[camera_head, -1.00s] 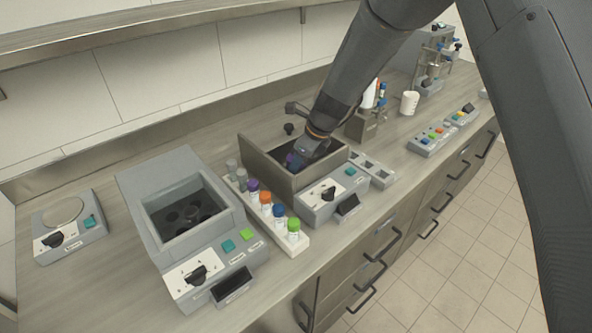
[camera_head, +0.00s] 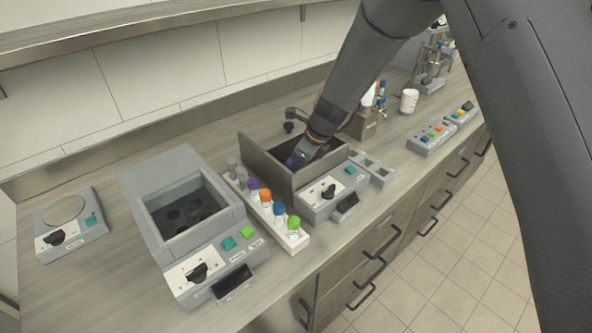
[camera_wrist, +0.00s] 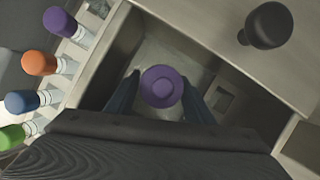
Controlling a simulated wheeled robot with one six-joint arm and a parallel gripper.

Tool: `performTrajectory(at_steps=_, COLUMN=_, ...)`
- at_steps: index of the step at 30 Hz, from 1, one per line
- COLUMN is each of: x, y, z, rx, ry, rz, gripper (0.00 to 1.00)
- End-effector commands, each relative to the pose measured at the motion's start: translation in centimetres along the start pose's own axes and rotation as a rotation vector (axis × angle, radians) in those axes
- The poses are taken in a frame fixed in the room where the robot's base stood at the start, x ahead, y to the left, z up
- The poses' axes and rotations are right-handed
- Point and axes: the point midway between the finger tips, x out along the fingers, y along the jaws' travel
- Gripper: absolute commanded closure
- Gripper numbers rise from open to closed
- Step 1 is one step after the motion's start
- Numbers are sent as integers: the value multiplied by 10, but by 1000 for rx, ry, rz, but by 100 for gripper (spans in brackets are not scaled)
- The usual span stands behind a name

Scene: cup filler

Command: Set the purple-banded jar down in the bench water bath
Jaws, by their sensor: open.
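The jar with a purple lid (camera_wrist: 162,86) is inside the bench water bath (camera_head: 262,160), an open grey box with high walls. In the head view only a bit of its purple (camera_head: 291,162) shows beside my gripper (camera_head: 303,157). In the wrist view my gripper (camera_wrist: 159,92) is open, with one dark blue finger on each side of the jar. A gap shows at the right finger; the left one is close to the jar. I see the jar from above, so its base is hidden and I cannot tell if it touches the bath floor.
A white rack (camera_head: 292,243) with purple-, orange-, blue- and green-capped vials stands directly left of the bath. A grey heating block with round wells (camera_head: 150,185) is further left. A black knob (camera_wrist: 268,25) stands behind the bath. A white cup (camera_head: 409,101) is to the right.

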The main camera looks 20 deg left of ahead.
Motion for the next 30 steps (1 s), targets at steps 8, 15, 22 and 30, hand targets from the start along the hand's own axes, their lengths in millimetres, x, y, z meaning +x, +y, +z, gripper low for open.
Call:
performTrajectory(at_steps=8, x=-40, y=-2, z=0, rx=0, ry=-3, rz=-4, gripper=52)
performTrajectory(at_steps=15, x=-83, y=-1, z=0, rx=0, ry=-3, rz=-3, gripper=52)
performTrajectory(at_steps=22, x=-111, y=-1, z=0, rx=1, ry=-1, rz=-2, gripper=52)
performTrajectory(at_steps=30, x=-118, y=0, z=-1, rx=0, ry=0, rz=0, gripper=52)
